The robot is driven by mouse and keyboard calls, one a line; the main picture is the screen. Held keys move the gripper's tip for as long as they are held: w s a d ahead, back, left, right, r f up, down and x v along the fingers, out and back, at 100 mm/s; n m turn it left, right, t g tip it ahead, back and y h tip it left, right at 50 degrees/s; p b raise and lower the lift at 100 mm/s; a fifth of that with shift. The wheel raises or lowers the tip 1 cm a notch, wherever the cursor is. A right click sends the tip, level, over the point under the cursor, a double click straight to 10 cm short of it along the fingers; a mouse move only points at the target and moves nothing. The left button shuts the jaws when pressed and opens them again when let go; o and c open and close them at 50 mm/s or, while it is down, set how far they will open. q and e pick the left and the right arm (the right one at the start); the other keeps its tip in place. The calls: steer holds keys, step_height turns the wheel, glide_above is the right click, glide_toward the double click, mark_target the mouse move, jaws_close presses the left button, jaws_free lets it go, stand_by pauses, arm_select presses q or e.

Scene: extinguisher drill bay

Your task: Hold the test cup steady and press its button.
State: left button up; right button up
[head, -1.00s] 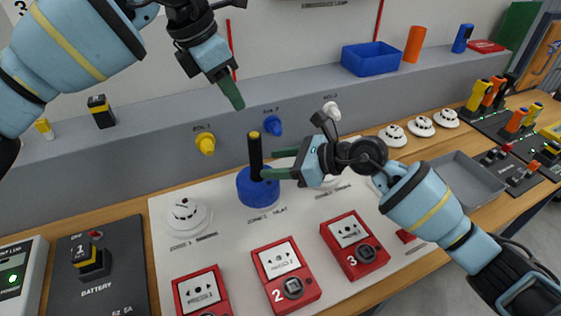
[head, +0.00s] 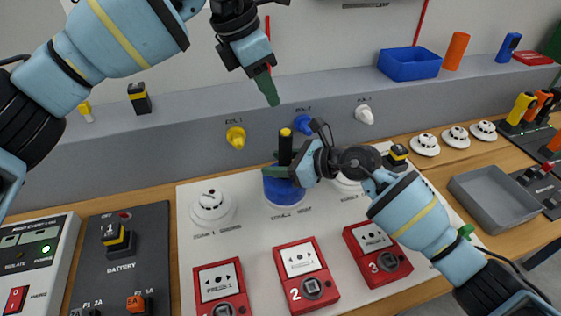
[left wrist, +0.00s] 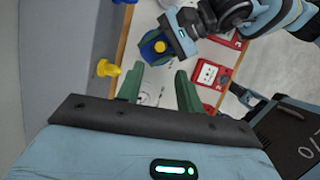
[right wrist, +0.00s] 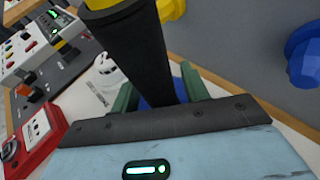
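The test cup is a blue cup (head: 284,192) with a black upright handle (head: 285,148) and a yellow button (head: 285,132) on top. It stands over the zone 2 heat spot on the white board. My right gripper (head: 279,164) is at the handle's lower part, open. In the right wrist view the black handle (right wrist: 150,60) stands between its fingers, with blue showing beside it. My left gripper (head: 268,92) is raised above and behind the cup, pointing down. The left wrist view shows its fingers (left wrist: 158,82) apart and empty, with the yellow button (left wrist: 160,47) beyond them.
Several red call points, one of them numbered 2 (head: 306,276), lie in front of the cup. A white detector (head: 212,206) is left of it. Yellow (head: 236,137) and blue (head: 303,124) knobs stick out behind. A grey tray (head: 495,199) is at right.

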jaws_close()
arm_select(q)
jaws_close()
stand_by(1.5)
